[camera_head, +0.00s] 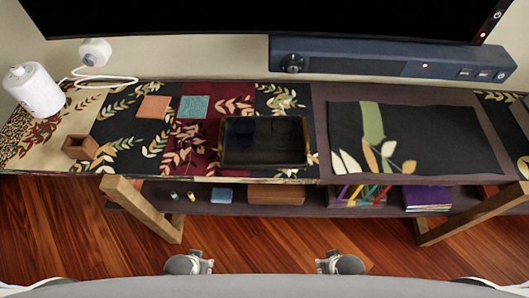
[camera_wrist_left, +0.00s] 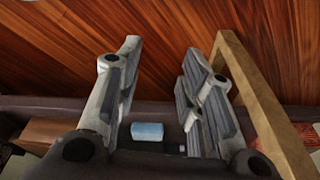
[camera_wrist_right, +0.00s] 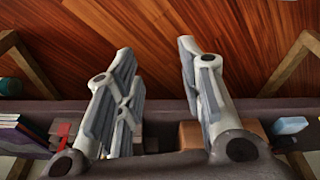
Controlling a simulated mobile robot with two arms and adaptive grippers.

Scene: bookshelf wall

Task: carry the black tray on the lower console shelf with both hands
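My right gripper (camera_head: 326,263) is in front of the console, slightly right of the tray. It is open and empty in the right wrist view (camera_wrist_right: 156,50).
Left of the tray lie a teal coaster (camera_head: 193,107), an orange coaster (camera_head: 153,107) and a small wooden box (camera_head: 80,146). A dark mat (camera_head: 440,140) lies to its right. A soundbar (camera_head: 390,64) stands behind. The lower shelf holds a wooden box (camera_head: 276,194) and purple books (camera_head: 428,198).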

